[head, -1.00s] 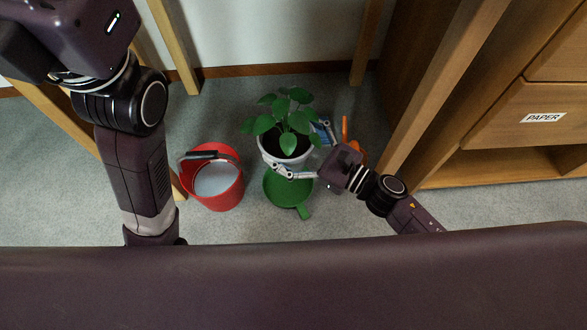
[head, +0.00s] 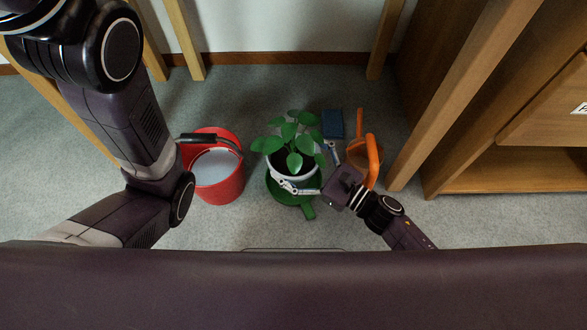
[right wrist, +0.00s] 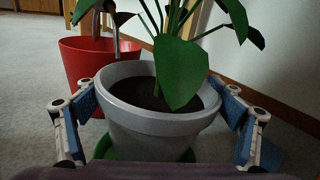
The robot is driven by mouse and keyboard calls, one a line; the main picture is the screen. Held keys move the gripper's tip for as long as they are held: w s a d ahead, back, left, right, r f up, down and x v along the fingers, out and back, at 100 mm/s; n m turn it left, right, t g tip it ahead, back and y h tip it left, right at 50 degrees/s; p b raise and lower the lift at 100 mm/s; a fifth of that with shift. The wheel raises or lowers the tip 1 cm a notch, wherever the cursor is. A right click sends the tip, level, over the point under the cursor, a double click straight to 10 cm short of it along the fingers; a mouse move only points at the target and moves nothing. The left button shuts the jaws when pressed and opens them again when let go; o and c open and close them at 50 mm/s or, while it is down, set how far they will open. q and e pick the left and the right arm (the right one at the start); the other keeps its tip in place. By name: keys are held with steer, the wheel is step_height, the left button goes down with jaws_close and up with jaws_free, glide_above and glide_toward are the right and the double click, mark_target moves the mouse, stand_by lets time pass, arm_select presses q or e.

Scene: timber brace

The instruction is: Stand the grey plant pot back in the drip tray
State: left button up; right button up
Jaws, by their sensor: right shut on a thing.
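The grey plant pot (head: 300,174) holds dark soil and a leafy green plant (head: 292,140). It stands about upright over the green drip tray (head: 308,210), whose front rim and tab show below it. My right gripper (head: 307,168) is shut on the pot, with fingers on either side. In the right wrist view, the blue-padded fingers flank the pot (right wrist: 160,125), and green of the tray (right wrist: 103,147) shows at its base. I cannot tell whether the pot rests on the tray's floor. My left arm is at the left; its gripper is out of view.
A red bucket (head: 236,186) with pale contents stands left of the pot. A flat blue object (head: 333,124) lies behind it on the right. An orange object with a looped handle (head: 373,158) stands right, partly behind my gripper. Wooden legs and a drawer cabinet (head: 545,125) bound the space.

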mark_target(293, 165)
steer(key=shift+f+b, duration=1.55)
steer(key=shift+f, duration=0.7)
steer(key=shift+f, duration=0.15)
steer(key=o, duration=2)
steer(key=shift+f, duration=0.15)
steer(key=shift+c, duration=0.2)
